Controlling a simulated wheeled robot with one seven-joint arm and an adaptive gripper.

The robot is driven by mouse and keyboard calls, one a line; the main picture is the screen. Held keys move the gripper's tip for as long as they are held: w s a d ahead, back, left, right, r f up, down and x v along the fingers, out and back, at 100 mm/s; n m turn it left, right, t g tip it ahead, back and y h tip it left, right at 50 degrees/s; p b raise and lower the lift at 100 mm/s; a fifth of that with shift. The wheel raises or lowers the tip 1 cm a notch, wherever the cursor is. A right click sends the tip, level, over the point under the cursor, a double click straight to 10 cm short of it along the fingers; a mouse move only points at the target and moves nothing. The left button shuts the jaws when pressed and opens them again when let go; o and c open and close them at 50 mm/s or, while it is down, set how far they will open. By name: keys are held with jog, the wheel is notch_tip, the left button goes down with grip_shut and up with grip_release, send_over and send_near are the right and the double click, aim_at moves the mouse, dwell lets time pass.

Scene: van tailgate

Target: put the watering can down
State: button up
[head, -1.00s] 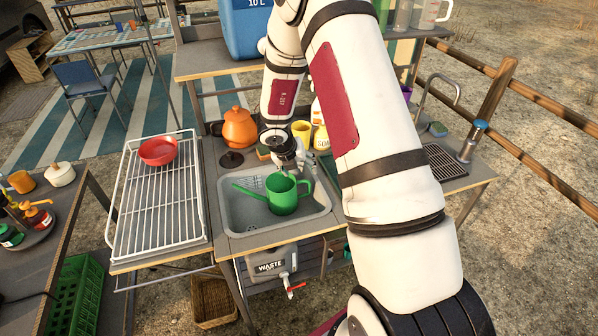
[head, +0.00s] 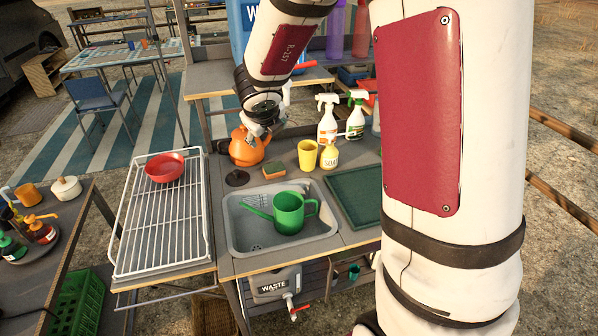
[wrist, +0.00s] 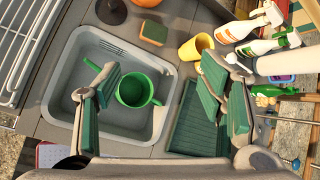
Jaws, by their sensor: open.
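The green watering can (head: 289,213) stands upright in the grey sink basin (head: 236,236), its spout pointing left. In the wrist view the can (wrist: 134,89) sits in the right part of the basin (wrist: 62,104), below my gripper. My gripper (wrist: 157,88) is open, with its green-padded fingers spread wide and nothing between them.
An orange kettle (head: 246,147), a sponge (head: 273,170), a yellow cup (head: 307,155) and spray bottles (head: 327,119) stand behind the sink. A green tray (head: 357,195) lies to its right. A wire rack (head: 160,225) with a red bowl (head: 165,167) is at left.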

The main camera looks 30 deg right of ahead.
jog(key=s+a+r+n+t+y, duration=0.1)
jog(key=a+r+n+t+y, duration=0.2)
jog(key=a+r+n, duration=0.5)
jog(key=s+a+r+n+g+y, duration=0.1)
jog(key=s+a+r+n+y, duration=0.15)
jog(key=s+n, duration=0.3)
jog(key=s+a+r+n+y, duration=0.1)
jog(key=s+a+r+n, duration=0.35)
jog(key=n, duration=0.25)
jog(key=s+d+f+n+g+h, duration=0.1)
jog(key=s+d+n+g, duration=0.1)
jog(key=s+n, duration=0.4)
jog(key=s+d+f+n+g+h, duration=0.1)
jog(key=s+n, duration=0.6)
jog(key=s, duration=0.7)
jog(key=shift+d+f+g+h, duration=0.15)
jog(key=shift+d+g+h, duration=0.25)
jog(key=shift+d, duration=0.45)
